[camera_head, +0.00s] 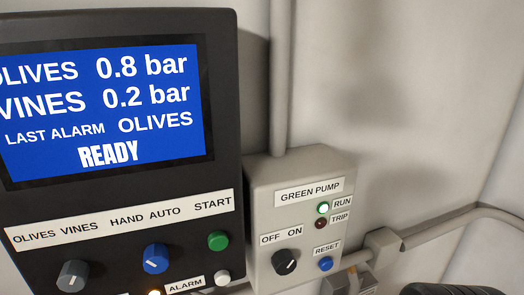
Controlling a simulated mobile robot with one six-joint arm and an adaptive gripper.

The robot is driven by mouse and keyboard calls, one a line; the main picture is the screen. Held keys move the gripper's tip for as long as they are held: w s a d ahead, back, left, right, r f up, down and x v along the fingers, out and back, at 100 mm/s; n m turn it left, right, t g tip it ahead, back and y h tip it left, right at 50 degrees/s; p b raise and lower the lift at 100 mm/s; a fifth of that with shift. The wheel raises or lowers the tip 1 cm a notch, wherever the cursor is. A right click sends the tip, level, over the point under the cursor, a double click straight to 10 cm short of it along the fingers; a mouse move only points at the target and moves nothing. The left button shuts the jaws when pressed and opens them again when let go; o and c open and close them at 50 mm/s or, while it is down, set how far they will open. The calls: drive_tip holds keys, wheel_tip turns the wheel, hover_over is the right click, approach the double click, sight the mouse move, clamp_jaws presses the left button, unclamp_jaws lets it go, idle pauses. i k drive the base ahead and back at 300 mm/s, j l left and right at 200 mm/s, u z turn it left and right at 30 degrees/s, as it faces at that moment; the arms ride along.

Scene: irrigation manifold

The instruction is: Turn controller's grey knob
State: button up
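The controller (225,140) is a dark box at the left, cut off by the picture's left and bottom edges. Its blue screen (100,110) reads OLIVES 0.8 bar, VINES 0.2 bar, LAST ALARM OLIVES, READY. The grey knob (73,276) sits at the lower left under the OLIVES VINES label; its exact pointer direction is hard to tell. To its right are a blue knob (155,258) under HAND AUTO and a green button (218,241) under START. I do not make out my gripper in this view.
A grey GREEN PUMP box (262,200) stands right of the controller, with a black OFF/ON knob (285,261), a lit green RUN lamp (323,208) and a blue reset button (326,264). An amber light (154,293) glows by the ALARM label. A dark ribbed object (450,290) shows at lower right.

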sight(73, 276)
drive_tip(key=u, duration=1.45)
